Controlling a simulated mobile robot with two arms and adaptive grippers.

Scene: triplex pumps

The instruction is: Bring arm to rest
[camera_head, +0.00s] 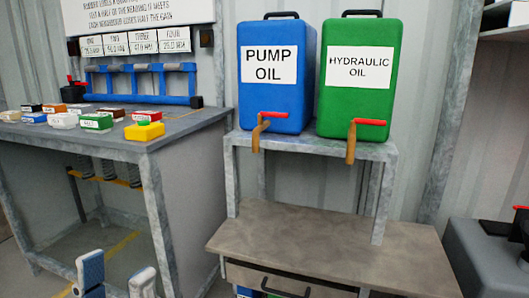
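My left gripper (117,278) shows at the bottom left of the head view, low in front of the workbench (110,150). Its two grey-and-blue fingers are apart with nothing visible between them, and the rest of it is below the picture edge. My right gripper is not in view.
Small coloured boxes, including a yellow one (144,132), lie on the workbench. A blue pump oil can (276,100) and a green hydraulic oil can (356,105) stand on a grey rack (308,144). Below is a brown bench top (330,245). A grey unit (485,265) stands at right.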

